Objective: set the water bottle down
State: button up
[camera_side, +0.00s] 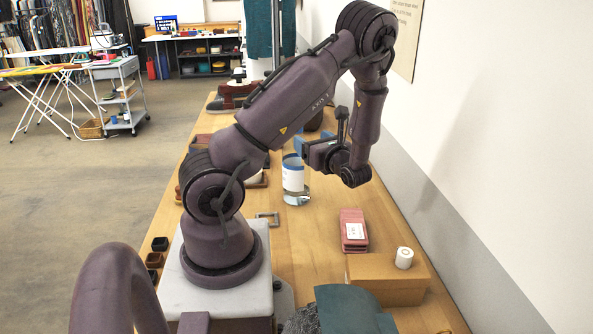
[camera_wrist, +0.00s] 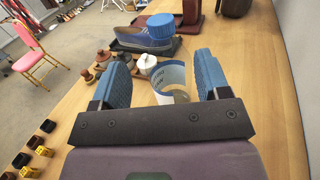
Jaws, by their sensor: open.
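The water bottle (camera_side: 294,181) is clear, with a white and blue label. It stands upright on the wooden table in the side view, its base appearing to rest on the tabletop. In the wrist view its blue ribbed cap (camera_wrist: 160,27) and its curled label (camera_wrist: 172,78) show between my fingers. My gripper (camera_wrist: 162,62) is open, with one blue finger on each side of the bottle and visible gaps. In the side view my gripper (camera_side: 302,146) is at the bottle's upper part. My wrist partly hides the cap there.
A cardboard box (camera_side: 390,282) with a white roll (camera_side: 404,257) on top, a pink stack (camera_side: 353,229) and a metal buckle (camera_side: 267,216) lie nearer the side camera. Beyond the bottle are a shoe (camera_wrist: 143,38) and wooden spools (camera_wrist: 98,66). The wall borders the table's right side.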

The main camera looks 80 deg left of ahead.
jog(key=x, duration=0.9)
jog(key=shift+a, duration=0.15)
jog(key=shift+w, duration=0.1)
jog(key=shift+c, duration=0.4)
grip_shut()
